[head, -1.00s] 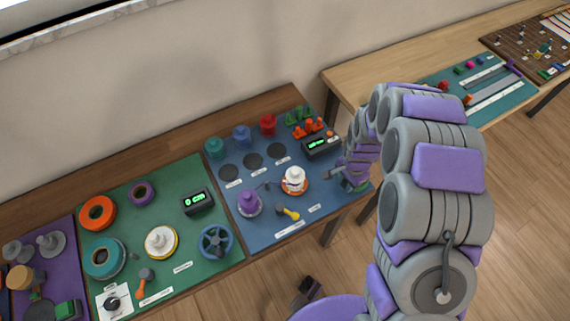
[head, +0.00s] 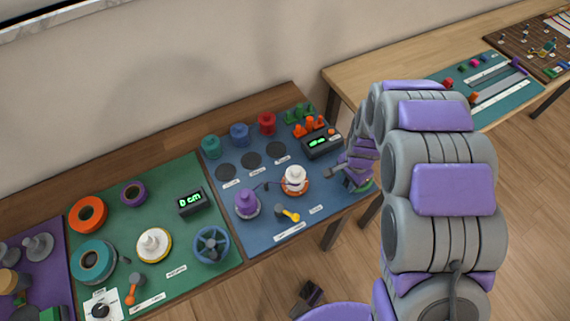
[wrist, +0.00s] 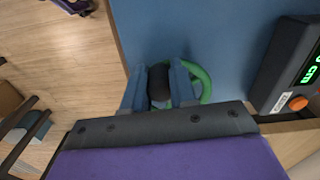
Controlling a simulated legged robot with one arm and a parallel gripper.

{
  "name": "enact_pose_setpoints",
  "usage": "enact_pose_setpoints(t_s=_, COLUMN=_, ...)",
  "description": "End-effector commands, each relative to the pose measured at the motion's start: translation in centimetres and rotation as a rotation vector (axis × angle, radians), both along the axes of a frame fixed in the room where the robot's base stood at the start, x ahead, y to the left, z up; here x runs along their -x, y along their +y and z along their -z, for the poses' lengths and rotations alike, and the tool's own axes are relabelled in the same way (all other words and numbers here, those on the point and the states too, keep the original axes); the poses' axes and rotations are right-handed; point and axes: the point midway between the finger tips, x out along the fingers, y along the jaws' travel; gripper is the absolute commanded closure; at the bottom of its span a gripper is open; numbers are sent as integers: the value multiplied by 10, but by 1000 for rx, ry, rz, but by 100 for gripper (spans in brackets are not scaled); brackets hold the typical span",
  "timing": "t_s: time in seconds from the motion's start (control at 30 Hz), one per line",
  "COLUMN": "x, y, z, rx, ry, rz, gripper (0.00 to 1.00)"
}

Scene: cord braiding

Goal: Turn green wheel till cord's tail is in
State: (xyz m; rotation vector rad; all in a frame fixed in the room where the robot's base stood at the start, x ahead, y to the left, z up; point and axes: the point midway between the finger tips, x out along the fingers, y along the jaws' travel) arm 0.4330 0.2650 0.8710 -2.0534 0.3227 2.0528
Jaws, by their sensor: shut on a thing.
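The green wheel (wrist: 203,82) lies at the edge of the blue mat in the wrist view, and part of its ring is hidden behind my gripper. My gripper (wrist: 160,85) is shut on the wheel's dark knob (wrist: 159,80), with a blue finger on each side. In the head view a sliver of the green wheel (head: 368,184) shows beside my gripper at the mat's right end. On the blue mat stand a white spool on an orange base (head: 294,181) and a purple spool (head: 247,202). I cannot make out the cord's tail.
A black display box with green digits and an orange button (wrist: 299,103) stands close beside the wheel. Teal, blue and red spools (head: 239,135) stand at the mat's back. A green mat (head: 150,215) with a blue wheel (head: 210,246) lies to the left.

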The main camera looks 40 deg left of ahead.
Motion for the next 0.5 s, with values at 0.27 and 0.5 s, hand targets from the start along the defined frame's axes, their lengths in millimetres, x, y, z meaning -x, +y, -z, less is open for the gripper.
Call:
enact_pose_setpoints(t_s=0.27, x=-7, y=17, z=1, rx=-3, ry=-4, rz=0, gripper=100)
enact_pose_setpoints(t_s=0.5, x=-16, y=28, z=1, rx=-4, ry=-3, rz=2, gripper=100)
